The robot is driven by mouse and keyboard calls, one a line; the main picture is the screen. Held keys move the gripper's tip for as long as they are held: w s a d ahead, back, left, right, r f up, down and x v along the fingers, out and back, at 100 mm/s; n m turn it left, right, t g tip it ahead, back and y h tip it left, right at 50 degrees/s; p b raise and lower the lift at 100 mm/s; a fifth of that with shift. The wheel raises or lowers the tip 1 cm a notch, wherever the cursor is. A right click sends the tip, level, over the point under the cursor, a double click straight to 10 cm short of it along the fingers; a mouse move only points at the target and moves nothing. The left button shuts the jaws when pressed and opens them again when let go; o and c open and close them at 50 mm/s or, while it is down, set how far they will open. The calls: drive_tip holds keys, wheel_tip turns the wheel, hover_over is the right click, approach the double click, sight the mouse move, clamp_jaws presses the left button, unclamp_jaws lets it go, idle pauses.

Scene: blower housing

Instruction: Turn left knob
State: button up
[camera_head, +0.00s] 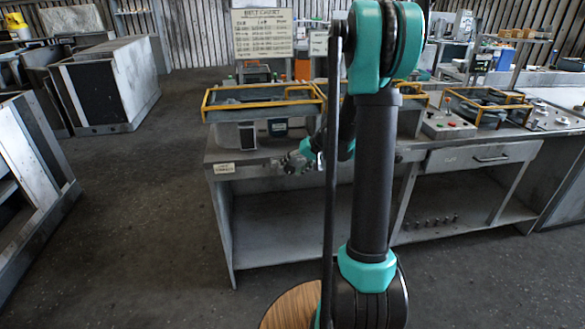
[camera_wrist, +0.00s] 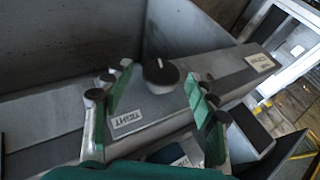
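A dark round knob (camera_wrist: 160,76) with a pale pointer line shows on the grey panel strip in the wrist view. My gripper (camera_wrist: 158,80) is open, with one green finger left of the knob and one right of it. Gaps show between the fingers and the knob; how deep the knob sits between the tips is hard to tell. In the head view my gripper (camera_head: 300,160) is at the front edge of the grey workbench (camera_head: 280,205), right of a small label. I cannot make out the knob there.
In the wrist view, a white label (camera_wrist: 127,119) is near the left finger and another label (camera_wrist: 259,62) lies farther right along the strip. In the head view, yellow-railed trays (camera_head: 262,105) stand on the bench. Floor left of the bench is clear.

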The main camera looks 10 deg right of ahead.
drive_tip(key=v, duration=1.2)
drive_tip(key=s+a+f+h, duration=0.1)
drive_tip(key=s+f+h, duration=0.1)
drive_tip(key=s, duration=0.6)
drive_tip(key=s+a+f+n+h, duration=0.1)
drive_tip(key=s+f+h, duration=0.1)
drive_tip(key=s+f, duration=0.3)
drive_tip(key=s+f+h, duration=0.2)
drive_tip(key=s+f, duration=0.2)
drive_tip(key=s, duration=0.9)
drive_tip(key=shift+s+a+f, duration=0.2)
drive_tip(key=shift+s+a, duration=0.05)
drive_tip(key=shift+a, duration=0.15)
